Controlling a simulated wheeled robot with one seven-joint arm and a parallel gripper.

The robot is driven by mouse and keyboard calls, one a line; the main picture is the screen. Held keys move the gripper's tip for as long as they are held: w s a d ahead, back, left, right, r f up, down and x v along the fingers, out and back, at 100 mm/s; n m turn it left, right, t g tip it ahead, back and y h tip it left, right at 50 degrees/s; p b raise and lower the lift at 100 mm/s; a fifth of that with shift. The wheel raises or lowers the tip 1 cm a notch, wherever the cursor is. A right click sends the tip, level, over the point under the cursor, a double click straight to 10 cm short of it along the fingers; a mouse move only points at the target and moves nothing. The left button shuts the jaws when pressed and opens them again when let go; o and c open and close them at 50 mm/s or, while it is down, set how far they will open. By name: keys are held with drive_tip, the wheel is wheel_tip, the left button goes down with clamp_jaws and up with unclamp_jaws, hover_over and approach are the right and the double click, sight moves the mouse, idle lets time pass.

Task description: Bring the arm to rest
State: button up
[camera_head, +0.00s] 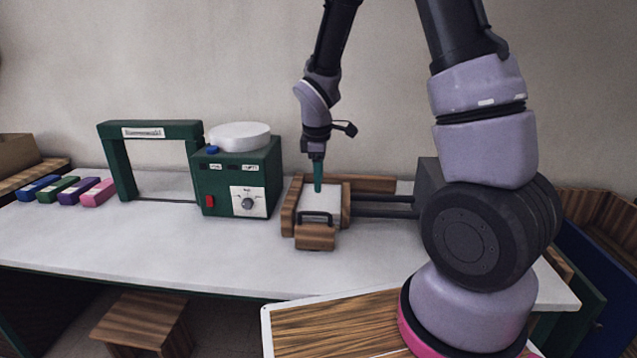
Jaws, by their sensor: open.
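My gripper (318,175) hangs at the end of my arm with its teal fingers pointing down. It is over a small wooden frame (288,205) with a pale inner surface and a dark handle at its front. The fingers are open. No object shows between them. The fingertips reach close to the pale surface; I cannot tell whether they touch it. My arm rises from the right and bends over the top of the picture.
A green machine (240,178) with a white round top (238,136) and a green arch (118,165) stand left on the white table (150,245). Several coloured blocks (78,190) lie at far left. Dark rods (380,205) run right of the frame. A wooden stool (140,320) stands below.

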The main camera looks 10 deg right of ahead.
drive_tip(key=s+d+r+m+t+y, duration=0.1)
drive_tip(key=s+d+r+m+t, duration=0.1)
drive_tip(key=s+r+m, duration=0.7)
drive_tip(key=s+d+r+m+t+y, duration=0.1)
drive_tip(key=s+d+r+m+t, duration=0.2)
drive_tip(key=s+r+m, duration=0.6)
wheel_tip(320, 180, up, 9)
drive_tip(key=shift+s+d+f+m+y, duration=0.1)
drive_tip(key=shift+s+d+m+y, duration=0.2)
drive_tip(key=shift+s+d, duration=0.75)
drive_tip(key=shift+w+d, duration=0.25)
drive_tip(key=shift+w, duration=0.05)
